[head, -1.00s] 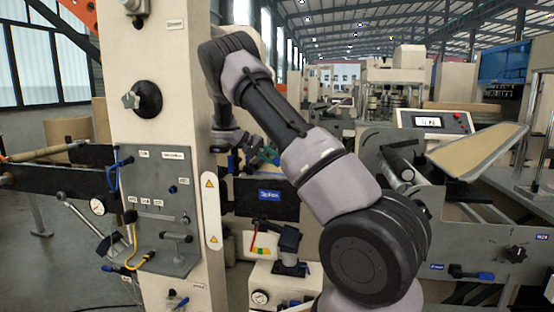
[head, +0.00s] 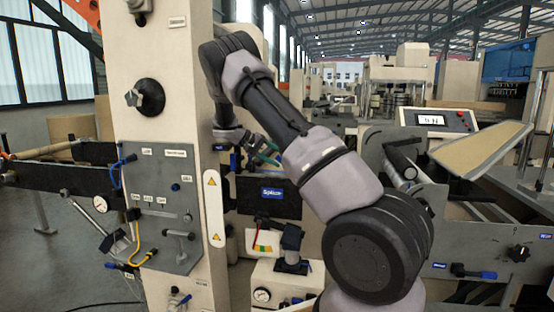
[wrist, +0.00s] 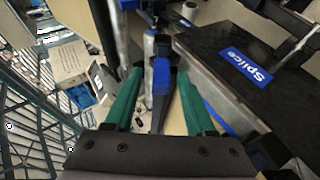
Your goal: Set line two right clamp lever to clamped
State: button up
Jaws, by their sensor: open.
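My gripper (wrist: 160,76) is open, with two green fingers on either side of a blue lever handle (wrist: 160,72) in the wrist view. The handle lies between the fingers, next to a metal post; I cannot tell whether either finger touches it. In the head view my gripper (head: 264,152) is small and partly hidden by my arm, behind the cream column and above the black splice table (head: 240,188). No readable label marks this lever as line two right, and its clamped or unclamped position cannot be told.
The splice table's dark top (wrist: 215,40) with a blue "Splice" label (wrist: 245,67) lies right of my gripper in the wrist view. The cream column (head: 160,95) stands left of my arm. A machine with a display (head: 432,120) and a blue-handled lever (head: 474,272) stands at right.

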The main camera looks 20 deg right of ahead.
notch_tip(320, 180, up, 10)
jog(key=shift+f, duration=0.1)
dwell(0.4)
